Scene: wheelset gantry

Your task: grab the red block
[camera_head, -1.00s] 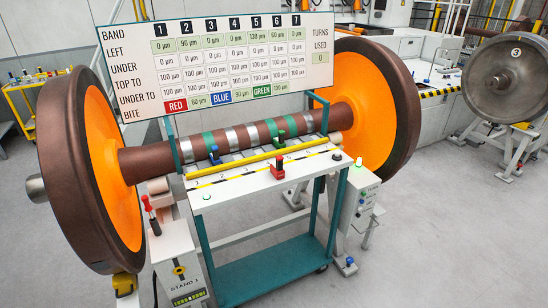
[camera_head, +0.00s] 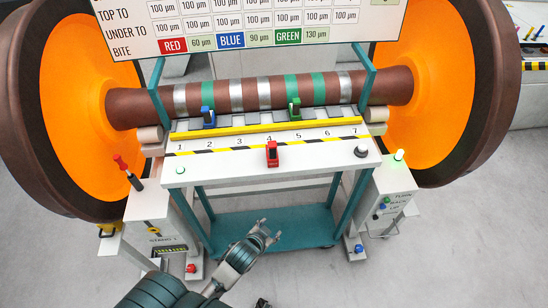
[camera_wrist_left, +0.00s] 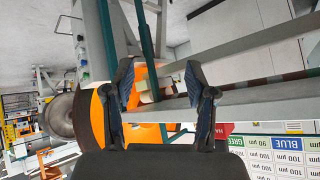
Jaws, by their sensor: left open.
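The red block (camera_head: 272,154) stands upright on the white top of the bench (camera_head: 225,172), near its front edge, just in front of the number 4. My left gripper (camera_head: 268,232) is in front of and below the bench top, over the teal lower shelf in the picture, well apart from the red block. Its fingers are spread with nothing between them; they also show open in the left wrist view (camera_wrist_left: 160,88). I cannot make out the red block in the left wrist view. My right gripper cannot be made out.
A blue block (camera_head: 208,117) and a green block (camera_head: 294,109) stand behind the yellow bar (camera_head: 250,130), by the brown axle (camera_head: 390,91). A dark knob (camera_head: 361,152) is on the bench's right. A red-topped lever (camera_head: 127,172) rises at left. Orange-faced wheels flank the bench.

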